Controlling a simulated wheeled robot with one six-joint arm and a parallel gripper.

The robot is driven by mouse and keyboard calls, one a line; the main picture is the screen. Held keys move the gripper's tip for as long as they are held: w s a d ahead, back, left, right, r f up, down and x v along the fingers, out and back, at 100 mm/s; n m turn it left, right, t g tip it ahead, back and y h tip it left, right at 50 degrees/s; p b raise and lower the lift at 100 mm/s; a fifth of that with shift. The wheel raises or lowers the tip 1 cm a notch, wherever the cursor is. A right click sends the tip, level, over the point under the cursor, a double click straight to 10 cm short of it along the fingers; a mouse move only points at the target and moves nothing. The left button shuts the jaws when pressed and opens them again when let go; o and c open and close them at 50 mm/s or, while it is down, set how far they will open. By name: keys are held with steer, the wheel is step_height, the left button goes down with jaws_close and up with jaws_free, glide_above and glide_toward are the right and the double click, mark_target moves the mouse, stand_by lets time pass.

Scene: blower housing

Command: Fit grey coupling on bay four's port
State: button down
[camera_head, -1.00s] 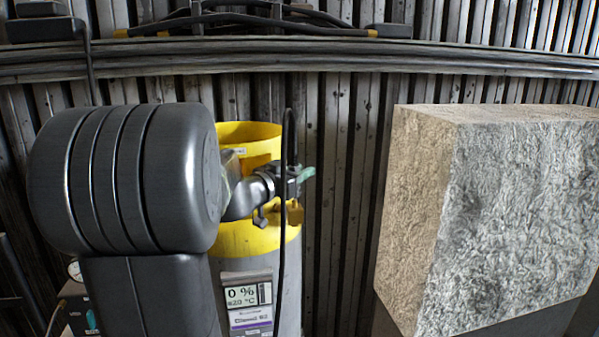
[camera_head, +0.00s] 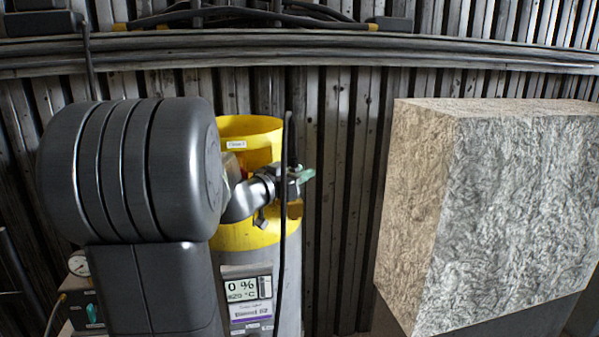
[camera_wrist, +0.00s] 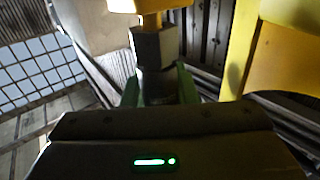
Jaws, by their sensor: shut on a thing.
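My gripper (camera_head: 304,177), with green fingers, is in front of the yellow-topped cylinder (camera_head: 250,130) in the head view. In the wrist view the green fingers of my gripper (camera_wrist: 158,88) are shut on the grey coupling (camera_wrist: 154,48), a faceted grey body. A brass-yellow stem (camera_wrist: 151,20) shows beyond the coupling, below a yellow part at the top edge. I cannot tell whether coupling and stem touch. In the head view the grip is small and partly hidden by the wrist and a black hose. Bay four's port cannot be told apart.
A large rough stone-like block (camera_head: 500,200) stands at the right. A black hose (camera_head: 283,240) hangs in front of the cylinder, which carries a display (camera_head: 247,290). A pipe rail (camera_head: 300,54) crosses the ribbed wall. A gauge (camera_head: 78,264) is at the lower left.

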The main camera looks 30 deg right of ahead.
steer(key=shift+f, duration=0.45)
steer(key=c, duration=1.1)
jaws_free()
steer(key=shift+o, duration=0.2)
steer(key=shift+a, duration=0.1)
steer(key=b+v, duration=0.2)
steer(key=v, duration=1.1)
steer(key=shift+s+a, duration=0.2)
steer(key=shift+a, duration=0.1)
steer(key=shift+d, duration=0.1)
steer(key=p+x, duration=0.2)
steer(key=x, duration=1.1)
steer(key=shift+w+d, duration=0.15)
steer(key=shift+d, duration=0.15)
steer(key=shift+r, duration=0.35)
